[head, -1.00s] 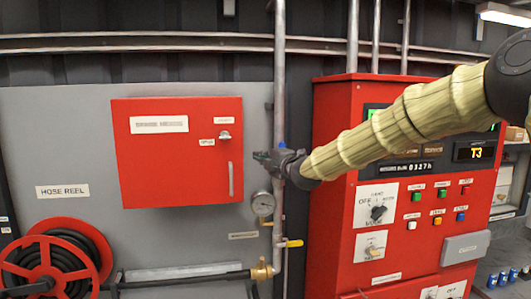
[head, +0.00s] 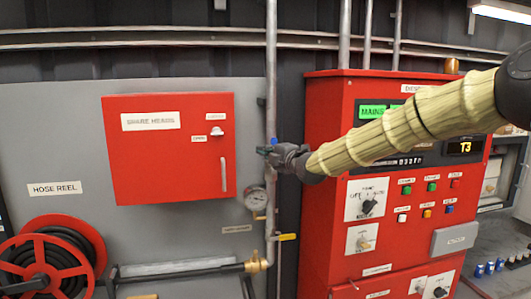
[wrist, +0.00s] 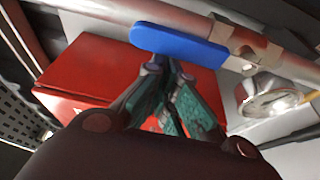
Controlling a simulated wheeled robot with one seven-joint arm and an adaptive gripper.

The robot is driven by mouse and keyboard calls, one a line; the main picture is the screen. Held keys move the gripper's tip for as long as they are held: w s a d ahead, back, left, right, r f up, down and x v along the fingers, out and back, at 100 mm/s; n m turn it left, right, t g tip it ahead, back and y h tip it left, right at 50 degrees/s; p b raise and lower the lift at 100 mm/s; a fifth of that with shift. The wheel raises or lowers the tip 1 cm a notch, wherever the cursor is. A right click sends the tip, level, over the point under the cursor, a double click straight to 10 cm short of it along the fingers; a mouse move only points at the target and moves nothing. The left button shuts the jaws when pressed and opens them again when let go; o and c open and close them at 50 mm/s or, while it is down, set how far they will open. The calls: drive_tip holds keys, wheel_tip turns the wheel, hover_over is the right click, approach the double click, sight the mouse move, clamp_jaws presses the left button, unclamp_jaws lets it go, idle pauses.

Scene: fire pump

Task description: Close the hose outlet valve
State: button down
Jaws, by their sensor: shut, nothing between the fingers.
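My gripper (head: 264,151) is at the vertical grey pipe, right of the red spare heads box, with its fingers pointing left. In the wrist view its teal-padded fingers (wrist: 170,100) are shut and empty. A blue lever handle (wrist: 180,44) lies just beyond the fingertips, roughly along the pipe; I cannot tell whether they touch. Only a bit of blue (head: 273,140) shows above the gripper in the head view. Lower on the pipe are a yellow lever (head: 286,237) and a brass valve (head: 257,263). I cannot read which valve is the hose outlet.
The red spare heads box (head: 168,175) stands out close to the gripper on the left. A pressure gauge (head: 255,199) sits just below it. The red pump control cabinet (head: 325,150) is on the right, under my arm. A hose reel (head: 45,262) is at lower left.

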drive_tip(key=w+d+f+m+t+h+b, duration=0.1)
drive_tip(key=d+m+b, duration=0.4)
drive_tip(key=m+b, duration=0.6)
drive_tip(key=w+d+f+m+t+h+b, duration=0.2)
drive_tip(key=d+f+m+t+h+b, duration=0.1)
drive_tip(key=m+b, duration=0.8)
drive_tip(key=shift+d+f+t+h+b, duration=0.4)
drive_tip(key=shift+d+f+t+b, duration=0.3)
drive_tip(key=shift+d+t, duration=0.65)
drive_tip(key=shift+d+g, duration=0.25)
wheel_tip(320, 180, up, 4)
drive_tip(key=p, duration=0.2)
drive_tip(key=b+v, duration=0.3)
drive_tip(key=v, duration=0.7)
drive_tip(key=shift+r, duration=0.1)
